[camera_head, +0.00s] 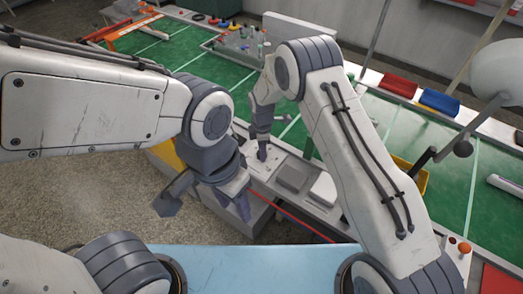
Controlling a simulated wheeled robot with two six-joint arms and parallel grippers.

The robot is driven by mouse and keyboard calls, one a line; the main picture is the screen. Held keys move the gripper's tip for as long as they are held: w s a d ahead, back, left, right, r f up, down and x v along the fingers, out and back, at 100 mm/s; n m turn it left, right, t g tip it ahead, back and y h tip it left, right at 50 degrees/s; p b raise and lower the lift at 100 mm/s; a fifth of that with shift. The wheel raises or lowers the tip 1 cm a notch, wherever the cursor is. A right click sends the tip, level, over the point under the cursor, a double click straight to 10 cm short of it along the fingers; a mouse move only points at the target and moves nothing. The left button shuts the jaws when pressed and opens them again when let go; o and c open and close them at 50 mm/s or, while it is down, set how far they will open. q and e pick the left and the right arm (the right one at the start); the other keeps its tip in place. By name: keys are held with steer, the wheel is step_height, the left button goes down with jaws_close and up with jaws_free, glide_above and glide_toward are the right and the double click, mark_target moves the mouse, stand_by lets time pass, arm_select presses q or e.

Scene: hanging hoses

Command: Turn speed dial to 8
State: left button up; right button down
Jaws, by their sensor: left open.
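The speed dial cannot be made out. A pale control panel (257,172) lies on the near side of the conveyor, partly behind my grippers. My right gripper (263,154) points down at this panel, its dark tip at or just above the surface. Whether its fingers are apart, or hold anything, is too small to tell. My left gripper (207,208) is lower and nearer to me, left of the panel, with its two dark fingers spread wide and nothing seen between them.
A green conveyor belt (190,42) runs behind the panel. A grey box and a white box (323,189) sit right of the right gripper. Red (399,83) and blue (439,102) bins stand on the far side. Speckled floor (80,195) is open at left.

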steer(key=shift+m, duration=0.3)
steer(key=m+b, duration=0.1)
steer(key=m, duration=0.3)
steer(key=shift+b, duration=0.3)
steer(key=m+b, duration=0.1)
steer(key=m, duration=0.5)
steer(key=shift+m, duration=0.4)
steer(key=m+b, duration=0.1)
steer(key=m, duration=1.1)
steer(key=shift+w, duration=0.1)
steer(key=shift+m, duration=0.3)
steer(key=shift+c, duration=1.9)
jaws_free()
